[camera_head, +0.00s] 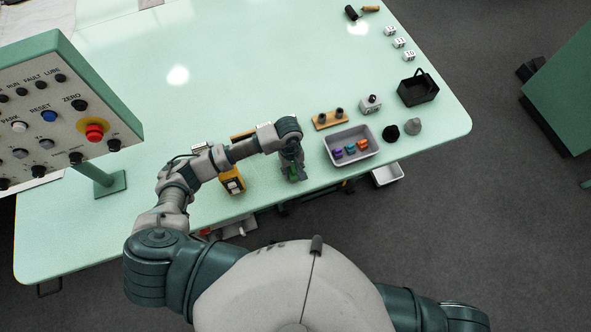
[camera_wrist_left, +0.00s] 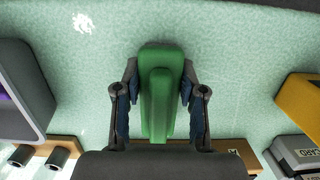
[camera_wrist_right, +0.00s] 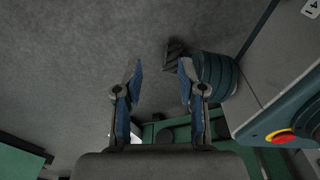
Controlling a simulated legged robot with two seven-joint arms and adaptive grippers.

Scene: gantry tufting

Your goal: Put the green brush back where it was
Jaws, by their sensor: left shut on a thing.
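The green brush (camera_wrist_left: 160,90) is between the two fingers of my left gripper (camera_wrist_left: 160,98) in the left wrist view. The fingers are shut on its sides, and its long raised part points along the gripper. In the head view my left gripper (camera_head: 293,172) hangs near the table's front edge, with a bit of green showing at its tips. I cannot tell whether the brush touches the table top. My right gripper (camera_wrist_right: 160,85) is open and empty in the right wrist view, above the grey floor.
A grey bin (camera_head: 373,156) with small coloured pieces stands right of my left gripper. A yellow box (camera_head: 231,182) is to its left. A control panel (camera_head: 70,110) rises at left. The table's middle is clear.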

